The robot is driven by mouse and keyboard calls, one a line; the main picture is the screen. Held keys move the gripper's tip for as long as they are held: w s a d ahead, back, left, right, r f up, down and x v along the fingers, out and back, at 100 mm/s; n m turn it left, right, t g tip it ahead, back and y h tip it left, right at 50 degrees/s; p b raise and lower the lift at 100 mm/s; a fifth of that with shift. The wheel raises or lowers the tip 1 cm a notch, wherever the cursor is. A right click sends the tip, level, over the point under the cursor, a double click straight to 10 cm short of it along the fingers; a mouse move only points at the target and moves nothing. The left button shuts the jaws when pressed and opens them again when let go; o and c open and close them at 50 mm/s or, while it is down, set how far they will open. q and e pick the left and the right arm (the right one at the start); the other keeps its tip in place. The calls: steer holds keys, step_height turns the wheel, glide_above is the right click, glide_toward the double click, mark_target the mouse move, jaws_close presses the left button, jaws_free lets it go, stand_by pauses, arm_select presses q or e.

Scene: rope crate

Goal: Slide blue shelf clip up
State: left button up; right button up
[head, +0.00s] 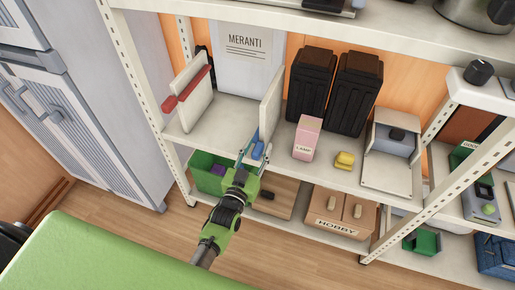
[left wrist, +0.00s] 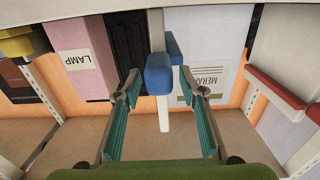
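The blue shelf clip (head: 258,150) sits on the front edge of an upright cream divider panel (head: 271,100) on the middle shelf. In the left wrist view the clip (left wrist: 159,76) straddles the thin panel edge (left wrist: 157,30), with a second blue part showing behind it. My left gripper (head: 255,151) is at the shelf front, right by the clip. In the left wrist view its two teal-padded fingers (left wrist: 159,84) are spread, one on each side of the clip, with a visible gap to each. My right gripper is not in view.
A second divider with a red clip (head: 186,90) stands to the left. A pink LAMP box (head: 307,138), a yellow block (head: 344,160) and dark bins (head: 311,82) stand to the right. A green crate (head: 207,176) and HOBBY box (head: 340,213) are below.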

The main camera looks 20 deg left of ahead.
mark_target(262, 114)
arm_select(q)
jaws_close()
step_height(262, 114, up, 12)
steer(key=p, duration=1)
steer(key=shift+w+p, duration=0.15)
steer(key=shift+p, duration=0.15)
jaws_free()
steer(key=shift+f, duration=0.1)
